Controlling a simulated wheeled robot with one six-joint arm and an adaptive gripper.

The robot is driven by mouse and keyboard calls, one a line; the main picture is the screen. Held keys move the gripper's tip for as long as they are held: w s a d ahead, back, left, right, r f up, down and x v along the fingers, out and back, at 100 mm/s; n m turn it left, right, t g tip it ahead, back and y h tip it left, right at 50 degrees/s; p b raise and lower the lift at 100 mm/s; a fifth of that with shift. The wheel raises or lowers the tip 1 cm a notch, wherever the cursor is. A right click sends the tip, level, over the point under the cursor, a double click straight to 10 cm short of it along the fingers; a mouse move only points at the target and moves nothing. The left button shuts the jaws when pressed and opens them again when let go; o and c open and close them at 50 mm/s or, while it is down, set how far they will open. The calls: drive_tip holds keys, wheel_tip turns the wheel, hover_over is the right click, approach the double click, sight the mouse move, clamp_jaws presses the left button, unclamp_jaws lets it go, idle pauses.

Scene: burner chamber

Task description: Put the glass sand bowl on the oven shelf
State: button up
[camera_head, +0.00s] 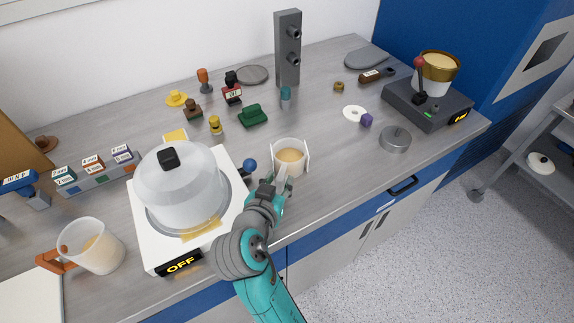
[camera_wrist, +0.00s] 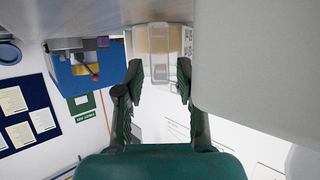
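A clear glass bowl with tan sand (camera_head: 290,157) stands upright on the grey counter, right of the white hot plate. It has pale upright handles at its sides. My gripper (camera_head: 275,184) is at its near left side. In the wrist view, which is turned over, the sand bowl (camera_wrist: 157,38) is straight ahead. One clear handle lies between the fingertips of my gripper (camera_wrist: 158,78), with gaps visible on both sides. The fingers are open. I cannot make out an oven shelf in either view.
A sand-filled jug (camera_head: 93,245) is at far left. A grey burner (camera_head: 428,105) holds a pot at right.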

clamp_jaws()
drive_tip(key=shift+r, duration=0.15)
